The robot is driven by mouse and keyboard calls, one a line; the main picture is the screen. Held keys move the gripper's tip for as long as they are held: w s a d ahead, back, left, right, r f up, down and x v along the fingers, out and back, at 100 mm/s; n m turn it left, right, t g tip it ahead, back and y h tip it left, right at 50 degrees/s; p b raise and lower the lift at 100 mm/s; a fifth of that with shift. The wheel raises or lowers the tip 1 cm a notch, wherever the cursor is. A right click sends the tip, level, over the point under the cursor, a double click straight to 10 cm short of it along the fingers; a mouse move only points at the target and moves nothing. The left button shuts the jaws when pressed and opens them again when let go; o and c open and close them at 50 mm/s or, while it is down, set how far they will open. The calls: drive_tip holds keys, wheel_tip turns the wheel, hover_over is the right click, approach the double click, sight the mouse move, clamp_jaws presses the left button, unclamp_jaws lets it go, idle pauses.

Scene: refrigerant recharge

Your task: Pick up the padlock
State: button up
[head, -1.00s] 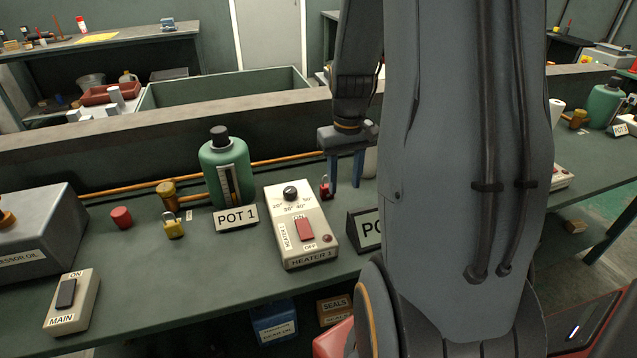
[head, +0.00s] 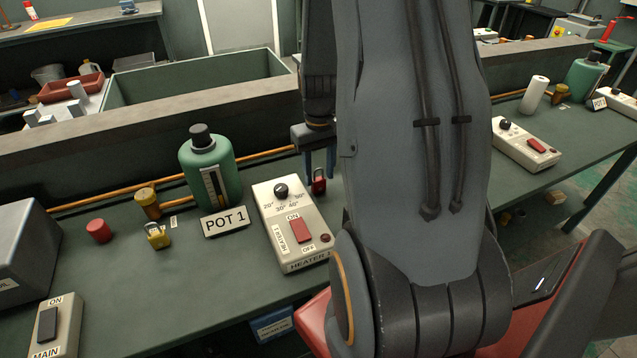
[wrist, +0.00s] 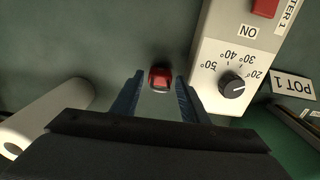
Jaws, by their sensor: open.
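A red padlock (head: 319,187) with a dark shackle stands on the green bench, just right of the heater 1 box. In the wrist view the red padlock (wrist: 160,77) appears between the tips of my gripper (wrist: 159,88). In the head view my gripper (head: 320,166) points down with its blue fingers at the padlock. The fingers are apart, and I cannot tell whether they touch it. A second, yellow padlock (head: 158,238) lies on the bench left of the POT 1 sign.
The heater 1 box (head: 292,230) stands close beside my gripper, with a green bottle (head: 209,170) behind the POT 1 sign (head: 225,222). A white roll (wrist: 45,115) lies on the other side in the wrist view. My arm hides part of the bench.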

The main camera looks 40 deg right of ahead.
sight(319, 180)
drive_tip(key=shift+f, duration=1.5)
drive_tip(key=shift+c, duration=0.5)
drive_tip(key=c, duration=0.8)
drive_tip(key=shift+r, duration=0.1)
